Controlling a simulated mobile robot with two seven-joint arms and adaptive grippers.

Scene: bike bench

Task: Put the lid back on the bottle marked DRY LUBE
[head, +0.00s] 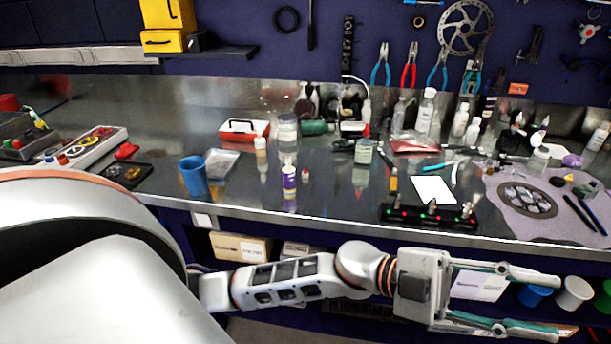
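A small bottle with a white and purple label (289,181) stands upright near the front of the metal bench, left of centre. Its label is too small to read. A tiny red cap-like piece (306,174) sits on the bench just right of it, apart from it. Other bottles also stand about, and I cannot read DRY LUBE on any. My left gripper (560,308) is below and in front of the bench edge at the lower right, fingers spread wide with nothing between them, far from the small bottle. My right gripper is out of view.
A blue cup (193,176) and a clear bag (222,163) lie left of the small bottle. A greenish jar (363,151), a white card (433,190) and a black strip with knobs (428,215) are to its right. Shelf boxes (240,248) sit under the bench.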

